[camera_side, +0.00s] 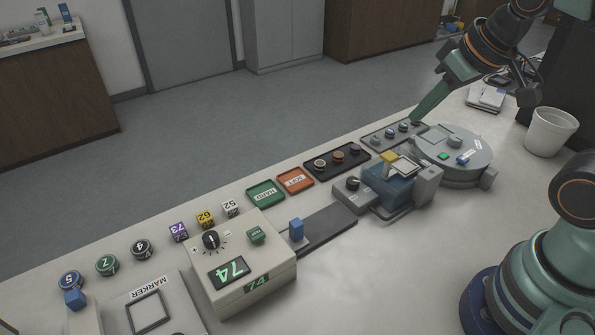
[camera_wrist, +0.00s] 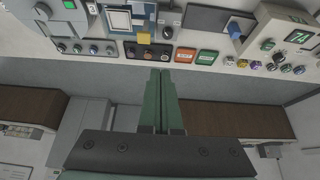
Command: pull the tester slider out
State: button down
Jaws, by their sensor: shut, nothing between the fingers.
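The tester looks to be the beige box (camera_side: 243,262) with a dial and a green 74 display. A dark flat track (camera_side: 328,230) runs from its right side, with an upright blue handle (camera_side: 297,229) at the end near the box. I take this handle for the slider. The blue handle also shows in the wrist view (camera_wrist: 234,30), top right, beside the tester (camera_wrist: 285,30). My gripper (camera_side: 415,121) is shut and empty, far right of the handle, over the back edge of the bench near a grey tray. Its fingers (camera_wrist: 160,74) touch each other in the wrist view.
A blue press (camera_side: 388,187) and a round grey turntable (camera_side: 452,155) stand right of the track. Behind lie green (camera_side: 266,193) and orange (camera_side: 295,180) trays and a black tray with samples (camera_side: 337,160). A white cup (camera_side: 551,132) stands far right. The bench before the track is clear.

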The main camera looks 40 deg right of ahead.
dwell(0.4)
jog(key=c, duration=0.9)
grip_release()
jog(key=shift+w+a, duration=0.1)
jog(key=shift+o, duration=1.1)
jog(key=shift+w+a, duration=0.2)
jog(key=shift+a, duration=0.1)
jog(key=g, duration=0.6)
send_over(296, 222)
notch_tip(296, 222, down, 11)
notch_tip(296, 222, down, 12)
jog(key=shift+r, duration=0.25)
grip_shut()
